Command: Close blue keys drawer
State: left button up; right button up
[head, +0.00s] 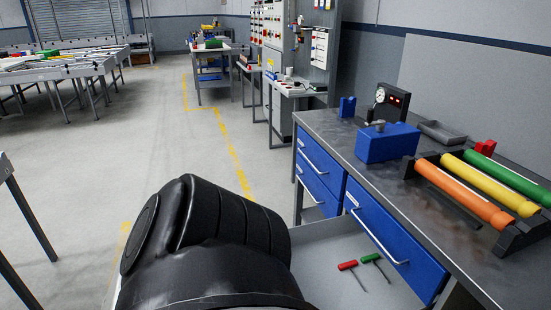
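A grey drawer (323,258) stands pulled out below the workbench's upper blue drawer front. A red-handled key (348,266) and a green-handled key (371,258) lie inside it, apart from each other. Its front face is hidden, with my black arm link covering the area to its left. The blue drawer front above it (392,238), with a silver bar handle, looks shut. No gripper fingers show in the head view, so I cannot see either gripper.
The workbench (335,127) carries a blue box (388,143), a gauge (380,97) and a rack of orange (465,192), yellow and green rollers. Two more blue drawer fronts (320,160) are at its far end. The floor left of it is clear.

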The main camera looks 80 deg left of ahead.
aim_at(318, 248)
jog(key=i, duration=0.35)
jog(key=u, duration=2.4)
jog(key=k, duration=0.15)
jog(key=u, duration=0.2)
jog(key=i, duration=0.1)
